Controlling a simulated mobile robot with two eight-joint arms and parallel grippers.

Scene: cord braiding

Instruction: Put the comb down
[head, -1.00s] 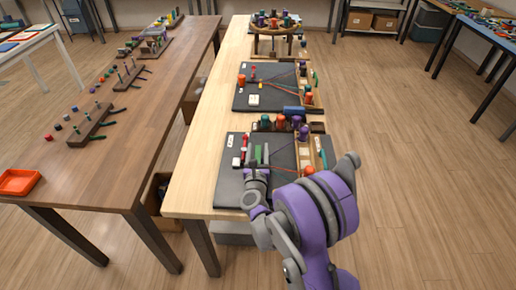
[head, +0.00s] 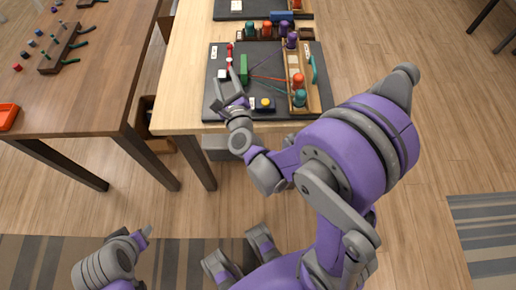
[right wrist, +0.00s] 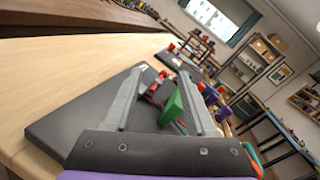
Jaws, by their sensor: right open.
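My right gripper (head: 229,84) is open over the left part of the dark mat (head: 213,112). In the right wrist view its two fingers (right wrist: 160,78) stand apart with nothing clamped between them. A green flat piece (head: 244,68), possibly the comb, is on the mat just beyond the fingertips. In the right wrist view this green piece (right wrist: 172,108) shows between the fingers, apart from both. A teal curved piece (head: 314,70) is at the right side of the wooden rack (head: 296,62). My left gripper (head: 146,234) is low at the left, away from the table; its jaws are unclear.
A red and white piece (head: 229,57) is left of the green piece. A dark block with a yellow top (head: 264,103) is at the mat's near edge. Thin coloured cords (head: 270,78) run toward the rack's spools. The brown table (head: 105,95) is at left, across a gap.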

